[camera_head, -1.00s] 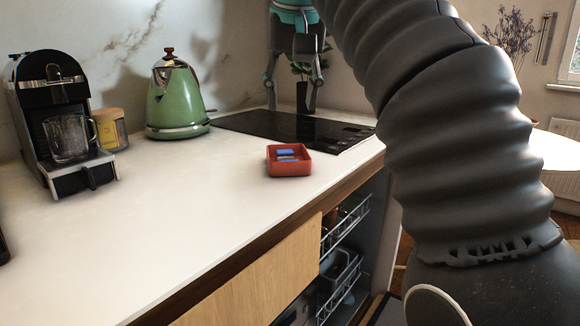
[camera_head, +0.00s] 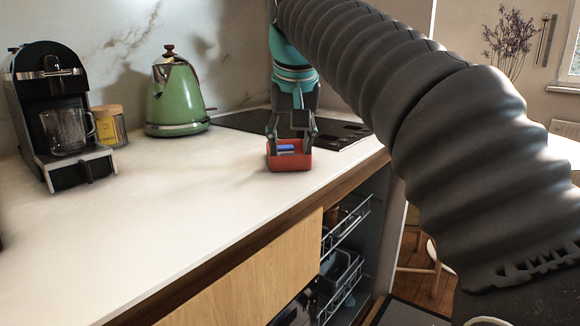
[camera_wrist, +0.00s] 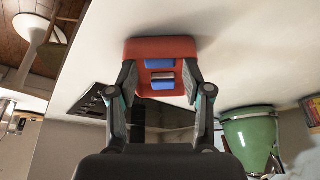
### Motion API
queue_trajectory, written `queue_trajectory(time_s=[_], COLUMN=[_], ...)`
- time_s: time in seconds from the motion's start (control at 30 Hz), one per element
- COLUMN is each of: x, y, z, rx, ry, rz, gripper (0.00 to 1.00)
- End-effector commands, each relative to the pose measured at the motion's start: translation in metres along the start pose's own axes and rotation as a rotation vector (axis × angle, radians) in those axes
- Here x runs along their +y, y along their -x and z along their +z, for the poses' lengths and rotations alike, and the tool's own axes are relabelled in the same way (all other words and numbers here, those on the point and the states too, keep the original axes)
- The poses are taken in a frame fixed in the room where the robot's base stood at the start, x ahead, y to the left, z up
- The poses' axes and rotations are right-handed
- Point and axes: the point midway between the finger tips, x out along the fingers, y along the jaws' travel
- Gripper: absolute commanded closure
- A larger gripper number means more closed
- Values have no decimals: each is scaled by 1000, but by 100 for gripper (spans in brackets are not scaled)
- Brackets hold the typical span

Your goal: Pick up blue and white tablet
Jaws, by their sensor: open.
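Blue and white tablets (camera_wrist: 161,63) lie in a small red tray (camera_head: 290,164) on the white counter; they show as blue blocks with a pale strip between them in the wrist view. In the head view the tablets (camera_head: 286,149) are partly hidden by my gripper. My gripper (camera_head: 289,150) is open and points down at the tray. In the wrist view its two fingers (camera_wrist: 160,92) stand apart on either side of the tablets, with nothing between them held. I cannot tell how far the fingertips reach into the tray.
A black cooktop (camera_head: 340,134) lies behind the tray. A green kettle (camera_head: 176,100), a jar (camera_head: 109,126) and a coffee machine (camera_head: 58,110) stand to the left. The counter's front edge is close to the tray, above an open rack (camera_head: 345,225). The counter's left front is clear.

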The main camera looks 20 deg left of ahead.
Motion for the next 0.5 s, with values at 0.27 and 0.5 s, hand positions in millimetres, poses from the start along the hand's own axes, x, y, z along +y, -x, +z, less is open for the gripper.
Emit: queue_trajectory(time_s=[0.27, 0.5], x=[0, 0], y=[-23, -25], z=[1, 1], rx=[-1, -4], ry=[0, 0], rz=[0, 1], gripper=[50, 64])
